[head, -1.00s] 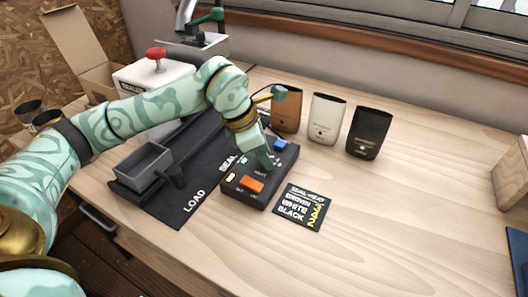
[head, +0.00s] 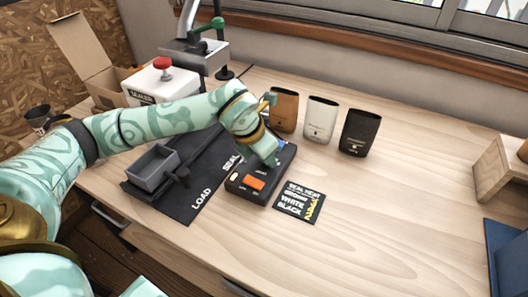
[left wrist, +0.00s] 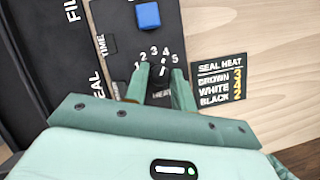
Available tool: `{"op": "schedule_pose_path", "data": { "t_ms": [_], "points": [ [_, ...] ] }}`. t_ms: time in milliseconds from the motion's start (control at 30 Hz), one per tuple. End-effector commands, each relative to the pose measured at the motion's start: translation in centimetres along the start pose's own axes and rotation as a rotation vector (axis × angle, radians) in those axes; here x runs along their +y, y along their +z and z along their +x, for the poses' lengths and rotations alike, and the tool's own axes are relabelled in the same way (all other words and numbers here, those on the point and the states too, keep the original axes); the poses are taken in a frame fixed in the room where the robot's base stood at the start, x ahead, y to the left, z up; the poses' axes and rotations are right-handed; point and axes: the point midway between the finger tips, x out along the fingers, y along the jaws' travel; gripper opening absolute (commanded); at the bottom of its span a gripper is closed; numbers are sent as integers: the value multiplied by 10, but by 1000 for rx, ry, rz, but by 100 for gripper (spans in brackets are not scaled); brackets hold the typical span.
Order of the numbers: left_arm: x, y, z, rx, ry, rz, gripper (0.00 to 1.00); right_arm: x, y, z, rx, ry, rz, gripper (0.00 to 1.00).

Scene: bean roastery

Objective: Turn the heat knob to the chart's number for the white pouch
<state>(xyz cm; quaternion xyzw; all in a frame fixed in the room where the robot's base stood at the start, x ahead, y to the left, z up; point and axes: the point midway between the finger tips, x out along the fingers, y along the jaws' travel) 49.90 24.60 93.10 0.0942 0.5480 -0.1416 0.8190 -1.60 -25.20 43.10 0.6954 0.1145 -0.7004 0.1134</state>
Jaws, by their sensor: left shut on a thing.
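The black control box (head: 247,187) stands on the bench, and my left gripper (head: 268,158) reaches down onto its far part. In the left wrist view my left gripper (left wrist: 158,72) is shut on the dark heat knob (left wrist: 160,82), one finger on each side. The dial reads 1 to 5, and the knob's white mark points up, near 4. The chart (left wrist: 220,79) beside the box lists brown, white and black with yellow numbers; white's looks like 4 but is small. The white pouch (head: 320,120) stands upright between the brown pouch (head: 284,110) and black pouch (head: 359,132). My right gripper is out of view.
A blue button (left wrist: 148,15) and an orange switch (head: 254,183) are on the box. A grey tray (head: 153,168) sits on the dark mat to the left. The sealer (head: 160,83) is behind my arm. The bench right of the chart is clear.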

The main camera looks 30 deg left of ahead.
Motion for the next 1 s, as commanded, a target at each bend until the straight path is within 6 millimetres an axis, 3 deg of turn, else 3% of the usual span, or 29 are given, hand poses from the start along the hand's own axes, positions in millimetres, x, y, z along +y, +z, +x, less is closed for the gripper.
{"op": "schedule_pose_path", "data": {
  "t_ms": [400,433,500,833,1000],
  "points": [
    [1,1,-1,-4,5,-6,3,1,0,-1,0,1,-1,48],
    [1,1,-1,-5,5,-6,34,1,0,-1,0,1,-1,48],
    [1,1,-1,-4,5,-6,47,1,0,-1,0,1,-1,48],
    [1,1,-5,-3,4,-6,47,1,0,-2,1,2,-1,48],
    [1,2,-35,-7,6,-4,47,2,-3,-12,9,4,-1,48]
  ]
}}
